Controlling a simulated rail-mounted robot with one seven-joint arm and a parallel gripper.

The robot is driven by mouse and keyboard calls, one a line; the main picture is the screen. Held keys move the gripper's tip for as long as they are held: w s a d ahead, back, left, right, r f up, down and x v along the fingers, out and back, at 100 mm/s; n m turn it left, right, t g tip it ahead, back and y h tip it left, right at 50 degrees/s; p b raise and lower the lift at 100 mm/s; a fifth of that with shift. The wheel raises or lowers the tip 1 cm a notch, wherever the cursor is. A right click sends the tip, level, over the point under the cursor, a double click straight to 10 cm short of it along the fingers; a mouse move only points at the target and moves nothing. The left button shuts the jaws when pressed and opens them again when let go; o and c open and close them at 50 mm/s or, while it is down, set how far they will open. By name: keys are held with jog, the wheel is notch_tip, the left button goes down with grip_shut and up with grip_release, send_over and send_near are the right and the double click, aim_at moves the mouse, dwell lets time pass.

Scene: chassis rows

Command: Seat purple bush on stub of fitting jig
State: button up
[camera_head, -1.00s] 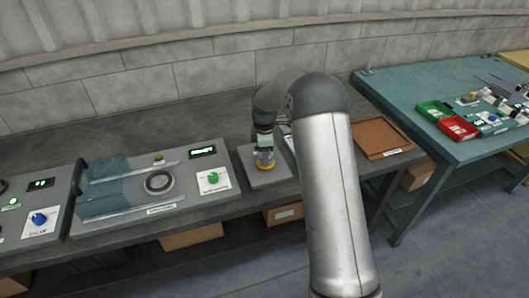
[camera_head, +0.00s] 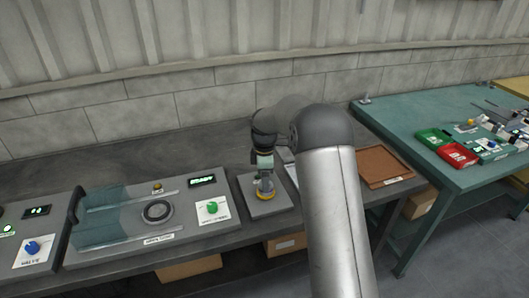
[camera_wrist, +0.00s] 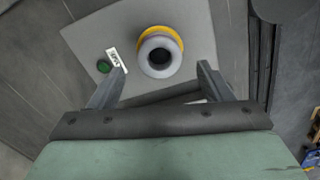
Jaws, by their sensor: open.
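The fitting jig is a grey plate (camera_head: 255,207) on the bench with a yellow ring (camera_head: 268,195) near its middle. In the wrist view a pale grey-lilac round collar (camera_wrist: 153,69) with a dark hole sits inside the yellow ring (camera_wrist: 173,33). It looks like the bush, upright on the jig, but its purple is faint. I cannot tell the stub apart inside the dark hole. My gripper (camera_wrist: 160,70) is open above the jig, one finger on each side of the collar in the picture, with nothing held between them.
A console with a dark ring (camera_head: 157,211) and a lit display (camera_head: 202,180) stands left of the jig. A brown tray (camera_head: 385,166) lies to the right. A green table (camera_head: 400,115) farther right holds red and green bins. My arm hides part of the bench.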

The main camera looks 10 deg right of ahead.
notch_tip(320, 180, up, 14)
jog(key=shift+b, duration=0.35)
jog(key=shift+f, duration=0.1)
dwell(0.4)
